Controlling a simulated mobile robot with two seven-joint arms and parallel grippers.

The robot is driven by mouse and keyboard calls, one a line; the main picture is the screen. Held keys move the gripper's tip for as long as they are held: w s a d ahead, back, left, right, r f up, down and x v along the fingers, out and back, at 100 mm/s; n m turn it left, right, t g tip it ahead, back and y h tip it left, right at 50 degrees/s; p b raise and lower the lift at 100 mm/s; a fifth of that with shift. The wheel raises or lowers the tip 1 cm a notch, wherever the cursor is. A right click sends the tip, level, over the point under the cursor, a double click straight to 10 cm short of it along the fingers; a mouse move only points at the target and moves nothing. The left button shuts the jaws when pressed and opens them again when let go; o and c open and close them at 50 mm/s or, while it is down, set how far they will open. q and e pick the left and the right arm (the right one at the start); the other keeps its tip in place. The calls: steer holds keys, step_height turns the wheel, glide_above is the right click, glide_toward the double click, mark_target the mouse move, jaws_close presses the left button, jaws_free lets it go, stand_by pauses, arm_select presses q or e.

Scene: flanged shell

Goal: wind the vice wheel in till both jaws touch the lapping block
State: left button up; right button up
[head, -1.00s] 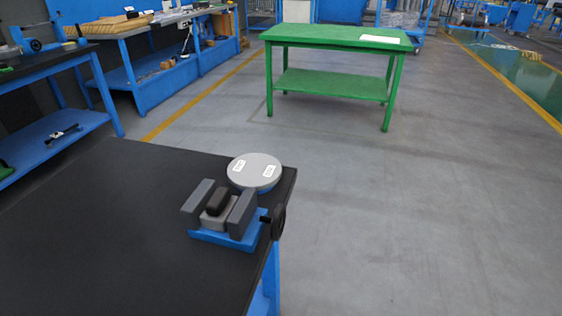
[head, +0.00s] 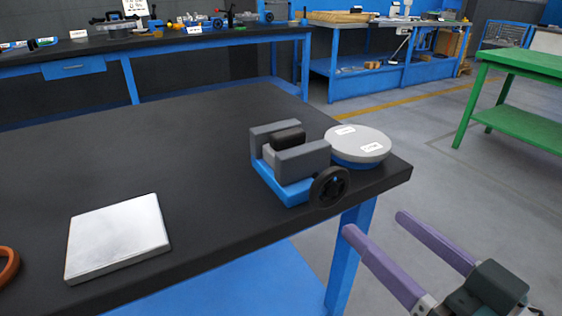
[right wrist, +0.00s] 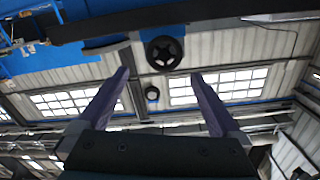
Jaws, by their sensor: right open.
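The vice stands near the right end of the dark bench, with a blue base (head: 289,189) and two grey jaws, the rear one (head: 262,131) and the front one (head: 304,162). A dark lapping block (head: 289,138) sits between them on a lighter grey piece; I cannot tell whether either jaw touches it. The black vice wheel (head: 329,187) faces the bench's front edge; it also shows in the right wrist view (right wrist: 164,53), beyond the fingertips. My right gripper (head: 376,225) is open and empty, off the bench, right of and below the wheel. My left gripper is not seen.
A round grey-topped disc (head: 358,145) with white labels stands right beside the vice. A pale plate (head: 117,237) lies on the bench at left, with part of an orange ring (head: 8,264) at the edge. A green table (head: 520,90) stands behind at right.

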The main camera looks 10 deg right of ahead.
mark_target(334, 188)
steer(key=x, duration=0.3)
steer(key=b+x, duration=0.1)
steer(key=x, duration=0.3)
steer(key=b+x, duration=0.1)
steer(key=x, duration=0.2)
steer(key=shift+a+r, duration=0.25)
steer(key=shift+a, duration=0.1)
steer(key=c, duration=1.2)
